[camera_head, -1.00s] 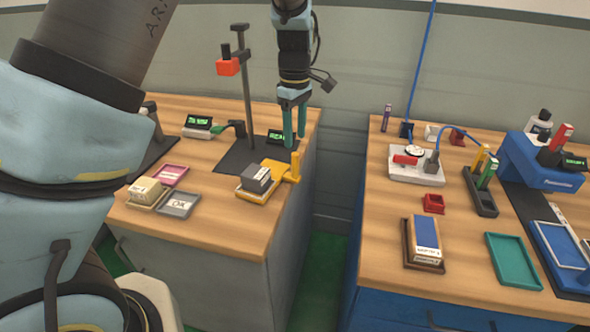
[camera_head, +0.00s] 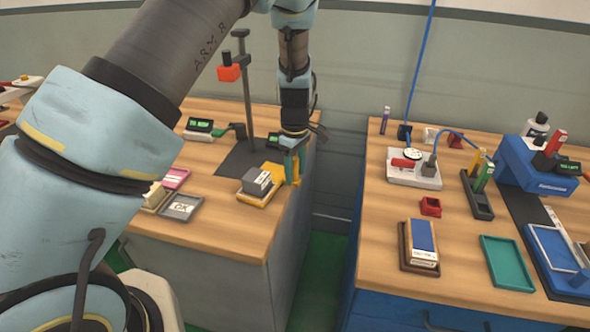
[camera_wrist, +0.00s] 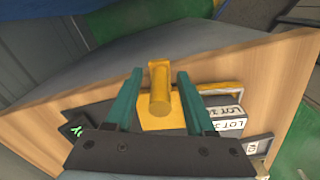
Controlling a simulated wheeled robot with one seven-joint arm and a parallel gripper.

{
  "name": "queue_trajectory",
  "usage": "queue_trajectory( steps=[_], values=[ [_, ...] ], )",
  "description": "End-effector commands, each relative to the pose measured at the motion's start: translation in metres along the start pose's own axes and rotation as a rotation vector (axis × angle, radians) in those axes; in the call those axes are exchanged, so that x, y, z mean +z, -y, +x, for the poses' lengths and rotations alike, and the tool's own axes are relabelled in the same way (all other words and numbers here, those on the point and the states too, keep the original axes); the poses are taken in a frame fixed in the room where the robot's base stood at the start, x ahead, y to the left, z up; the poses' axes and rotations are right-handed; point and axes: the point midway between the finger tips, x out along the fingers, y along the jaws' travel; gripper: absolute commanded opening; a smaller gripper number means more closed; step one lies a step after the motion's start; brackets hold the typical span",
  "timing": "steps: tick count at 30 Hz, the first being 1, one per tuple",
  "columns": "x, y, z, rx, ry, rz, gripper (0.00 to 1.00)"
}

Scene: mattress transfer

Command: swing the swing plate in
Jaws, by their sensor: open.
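In the wrist view the yellow post (camera_wrist: 161,100) stands between the two spread fingers of my gripper (camera_wrist: 159,73), with a gap on each side.
A stand with a red-orange clamp (camera_head: 229,73) rises behind the plate. A grey tray (camera_head: 181,207) and a pink tray (camera_head: 176,178) lie to the left. A gap separates the left bench from the right bench (camera_head: 385,209), which holds several trays and devices.

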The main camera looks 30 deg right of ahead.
Motion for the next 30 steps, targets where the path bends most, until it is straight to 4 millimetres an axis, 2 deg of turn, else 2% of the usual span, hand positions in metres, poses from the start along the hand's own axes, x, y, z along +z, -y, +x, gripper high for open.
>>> queue_trajectory(
  steps=[2, 16, 30],
  values=[
    [0.0, 0.0, -0.0001, 0.0, 0.0, 0.0, 0.55],
    [0.0001, 0.0, -0.0004, 0.0, 0.0, 0.0, 0.02],
    [0.0001, 0.0, -0.0006, 0.0, 0.0, 0.0, 0.0]
  ],
)
